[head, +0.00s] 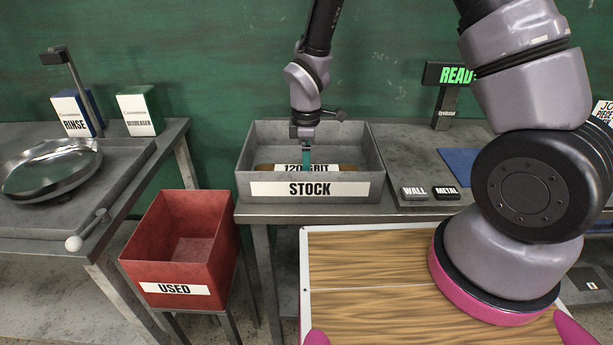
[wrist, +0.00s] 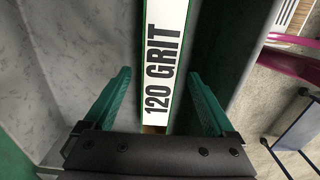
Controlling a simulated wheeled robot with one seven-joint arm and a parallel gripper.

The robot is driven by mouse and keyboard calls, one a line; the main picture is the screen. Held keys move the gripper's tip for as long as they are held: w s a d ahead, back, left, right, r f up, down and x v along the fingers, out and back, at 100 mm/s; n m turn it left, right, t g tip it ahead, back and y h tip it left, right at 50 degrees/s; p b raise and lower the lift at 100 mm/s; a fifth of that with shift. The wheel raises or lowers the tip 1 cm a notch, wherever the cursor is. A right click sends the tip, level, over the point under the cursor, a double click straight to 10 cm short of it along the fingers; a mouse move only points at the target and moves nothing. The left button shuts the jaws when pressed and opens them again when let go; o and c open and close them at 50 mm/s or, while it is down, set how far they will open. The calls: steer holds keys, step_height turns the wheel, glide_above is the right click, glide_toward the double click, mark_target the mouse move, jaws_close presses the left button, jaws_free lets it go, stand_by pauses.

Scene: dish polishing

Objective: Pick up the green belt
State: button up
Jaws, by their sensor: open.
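The green belt (wrist: 166,50) lies in the grey STOCK bin (head: 262,188). In the wrist view it shows as a long strip with a white "120 GRIT" label and thin green edges. In the head view only its label (head: 292,167) and brown ends show above the bin's front wall. My gripper (head: 307,164) reaches down into the bin over the belt. In the wrist view the teal fingers of my gripper (wrist: 159,75) are apart, one on each side of the strip, with gaps between. How far the fingertips are above the bin floor cannot be told.
The bin walls stand close around my gripper. A red USED bin (head: 180,248) is at the lower left and looks empty. A metal dish (head: 50,170) lies on the left bench, beside RINSE (head: 73,122) and green-sided (head: 140,114) boxes. WALL and METAL blocks (head: 430,193) sit right of the bin.

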steer(key=shift+f, duration=0.95)
steer(key=shift+c, duration=0.3)
jaws_close()
steer(key=shift+r, duration=0.1)
